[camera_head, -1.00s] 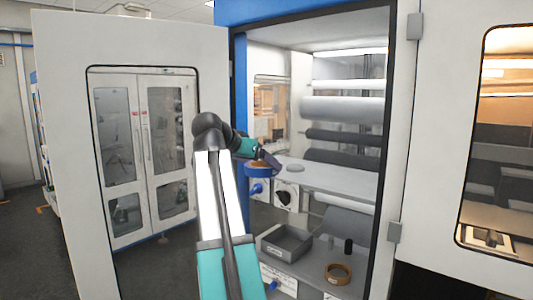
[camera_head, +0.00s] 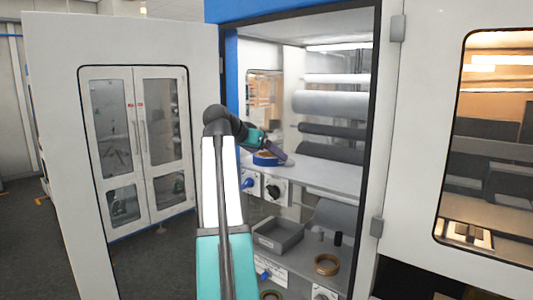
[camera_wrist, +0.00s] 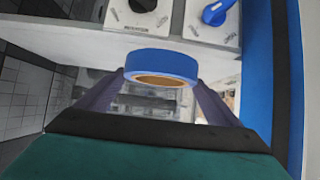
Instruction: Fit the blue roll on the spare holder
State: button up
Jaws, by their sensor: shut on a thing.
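The blue roll (camera_head: 266,160), a short ring with a brown core, is in my gripper (camera_head: 274,152) just inside the open cabinet doorway. It also shows in the wrist view (camera_wrist: 162,62), between the two dark fingers of my gripper (camera_wrist: 160,80), which are shut on it. Below the roll in the head view are two white plates, one with a blue knob (camera_head: 247,184) and one with a black knob (camera_head: 272,190). Both plates show at the top of the wrist view, apart from the roll. I cannot tell which fitting is the spare holder.
A white shelf (camera_head: 325,180) and grey rollers (camera_head: 330,104) lie behind the roll. Below are a grey tray (camera_head: 279,238), a black cylinder (camera_head: 338,240) and a brown ring (camera_head: 327,265). The cabinet's blue left post and the open door (camera_head: 55,150) flank my arm.

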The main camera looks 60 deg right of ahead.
jog(key=shift+s+d, duration=0.1)
jog(key=shift+d, duration=0.15)
jog(key=shift+s+d+f, duration=0.1)
jog(key=shift+s+d, duration=0.3)
jog(key=shift+d, duration=1.15)
jog(key=shift+s+d+f, duration=0.1)
jog(key=shift+s+d, duration=0.3)
jog(key=shift+d, duration=1.2)
jog(key=shift+s+d+f, duration=0.1)
jog(key=shift+s+d, duration=0.3)
jog(key=shift+d, duration=1.15)
jog(key=shift+f, duration=1.1)
jog(key=o, duration=1.1)
jog(key=shift+a+b, duration=0.2)
jog(key=shift+b, duration=0.15)
jog(key=b+v, duration=0.5)
jog(key=v, duration=0.8)
jog(key=shift+a+r, duration=0.2)
jog(key=shift+r, duration=0.05)
